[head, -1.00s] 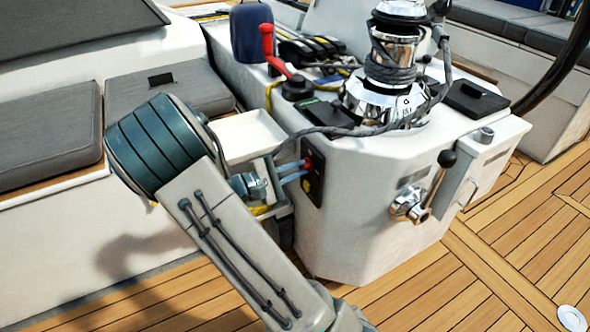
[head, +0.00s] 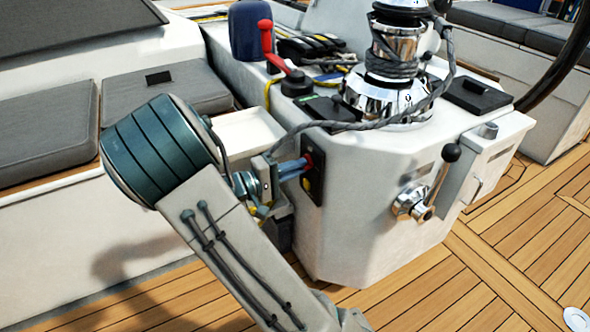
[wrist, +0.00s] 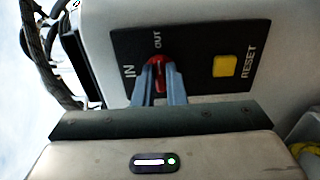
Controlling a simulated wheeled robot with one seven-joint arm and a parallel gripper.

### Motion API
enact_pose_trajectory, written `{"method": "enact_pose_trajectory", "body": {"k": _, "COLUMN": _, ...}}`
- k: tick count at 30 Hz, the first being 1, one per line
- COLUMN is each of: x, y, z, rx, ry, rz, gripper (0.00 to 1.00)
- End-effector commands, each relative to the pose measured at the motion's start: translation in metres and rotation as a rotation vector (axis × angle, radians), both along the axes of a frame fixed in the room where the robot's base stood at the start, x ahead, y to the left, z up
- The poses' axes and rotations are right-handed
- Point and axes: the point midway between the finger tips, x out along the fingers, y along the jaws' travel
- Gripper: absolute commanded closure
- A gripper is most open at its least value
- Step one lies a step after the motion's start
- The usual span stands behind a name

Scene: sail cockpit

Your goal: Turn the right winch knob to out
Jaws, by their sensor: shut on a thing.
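The right winch knob (wrist: 158,72) is red and sits on a black panel (wrist: 205,66) marked IN, OUT and RESET in the wrist view. My gripper (wrist: 159,85) has its two blue-grey fingers on either side of the knob, shut on it. The fingers hide part of the knob, and I cannot tell which mark it points to. In the head view the knob (head: 308,161) shows as a small red patch past the tips of my gripper (head: 303,166), on the black panel (head: 314,186) on the white console's side.
A yellow button (wrist: 224,66) is beside RESET. A chrome winch (head: 391,94) wrapped in grey rope tops the console (head: 350,245). A lever with a black ball (head: 449,153) and a red-handled crank (head: 265,37) are nearby. Teak deck (head: 470,265) is free at right.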

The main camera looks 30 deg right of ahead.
Motion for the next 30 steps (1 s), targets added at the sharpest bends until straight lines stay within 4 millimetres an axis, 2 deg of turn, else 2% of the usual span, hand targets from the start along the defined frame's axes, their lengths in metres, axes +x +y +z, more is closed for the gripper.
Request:
{"method": "enact_pose_trajectory", "body": {"k": 14, "x": 0.000, "y": 0.001, "z": -0.001, "rx": 0.003, "ry": -0.016, "rz": 0.002, "gripper": 1.00}}
{"method": "enact_pose_trajectory", "body": {"k": 15, "x": 0.000, "y": 0.001, "z": -0.001, "rx": 0.003, "ry": -0.016, "rz": 0.002, "gripper": 0.86}}
{"method": "enact_pose_trajectory", "body": {"k": 17, "x": 0.000, "y": 0.001, "z": -0.001, "rx": 0.003, "ry": -0.016, "rz": 0.001, "gripper": 0.70}}
{"method": "enact_pose_trajectory", "body": {"k": 18, "x": 0.000, "y": 0.001, "z": -0.001, "rx": 0.002, "ry": -0.015, "rz": 0.001, "gripper": 0.67}}
{"method": "enact_pose_trajectory", "body": {"k": 26, "x": 0.000, "y": 0.001, "z": 0.000, "rx": 0.002, "ry": -0.015, "rz": 0.001, "gripper": 0.67}}
{"method": "enact_pose_trajectory", "body": {"k": 30, "x": 0.001, "y": 0.012, "z": 0.001, "rx": 0.001, "ry": -0.014, "rz": 0.004, "gripper": 0.67}}
